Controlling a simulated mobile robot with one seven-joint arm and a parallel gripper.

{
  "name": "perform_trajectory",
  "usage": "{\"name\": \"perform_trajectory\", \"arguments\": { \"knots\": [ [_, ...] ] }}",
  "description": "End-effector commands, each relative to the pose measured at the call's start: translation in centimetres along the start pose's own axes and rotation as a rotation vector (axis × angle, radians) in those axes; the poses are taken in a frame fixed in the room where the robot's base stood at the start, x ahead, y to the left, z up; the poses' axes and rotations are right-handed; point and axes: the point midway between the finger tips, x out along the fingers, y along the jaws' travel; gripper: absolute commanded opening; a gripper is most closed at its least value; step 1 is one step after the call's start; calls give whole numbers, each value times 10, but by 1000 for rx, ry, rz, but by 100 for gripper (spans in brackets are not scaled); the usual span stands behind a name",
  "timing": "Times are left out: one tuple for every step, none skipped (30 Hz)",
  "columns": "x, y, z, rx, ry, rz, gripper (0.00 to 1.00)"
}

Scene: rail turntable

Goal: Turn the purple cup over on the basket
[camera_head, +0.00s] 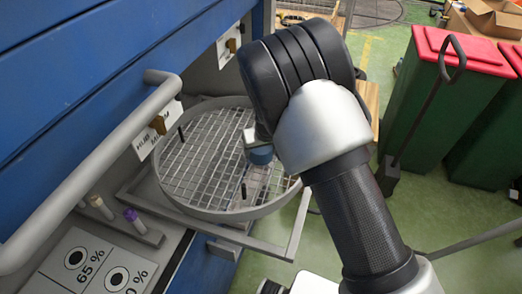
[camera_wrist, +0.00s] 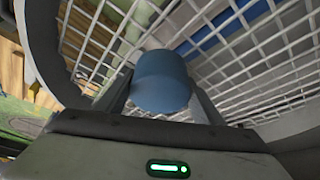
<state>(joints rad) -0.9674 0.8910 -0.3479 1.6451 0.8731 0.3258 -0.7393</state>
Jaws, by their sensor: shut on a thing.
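A blue, rounded, cup-like thing (camera_wrist: 162,82) is between the fingers of my gripper (camera_wrist: 165,105) in the wrist view. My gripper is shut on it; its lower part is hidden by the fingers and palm. In the head view the blue thing (camera_head: 261,155) shows at the end of my arm, over the right part of the basket. I cannot tell which end is its mouth. The round grey wire basket (camera_head: 238,215) has a raised rim, and its mesh fills much of the wrist view (camera_wrist: 255,62). No clearly purple cup shows.
A blue cabinet with a grey bar handle (camera_head: 95,185) stands at left. Short pegs (camera_head: 244,190) rise from the mesh. A purple-topped tube (camera_head: 131,215) and a pale-topped tube (camera_head: 97,202) stand near a marked panel (camera_head: 85,262). Red-lidded green bins (camera_head: 440,110) stand right.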

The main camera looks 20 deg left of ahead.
Motion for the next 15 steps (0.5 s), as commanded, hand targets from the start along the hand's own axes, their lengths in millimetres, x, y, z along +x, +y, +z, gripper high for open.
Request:
{"name": "perform_trajectory", "arguments": {
  "knots": [
    [12,0,16,5,-28,-2,32],
    [12,0,16,6,-28,-2,32],
    [13,0,17,6,-29,-2,32],
    [13,0,17,6,-29,-2,32],
    [13,0,17,6,-29,-2,32],
    [13,0,17,7,-29,-2,32],
    [13,0,17,7,-29,-2,32],
    [13,0,17,7,-29,-2,32],
    [13,0,17,7,-29,-2,32],
    [13,0,17,7,-29,-2,32],
    [13,0,17,8,-29,-2,32],
    [13,0,17,8,-29,-2,32],
    [14,0,17,8,-29,-2,63],
    [14,0,17,8,-29,-2,68],
    [14,0,17,8,-29,-2,75]
  ]
}}
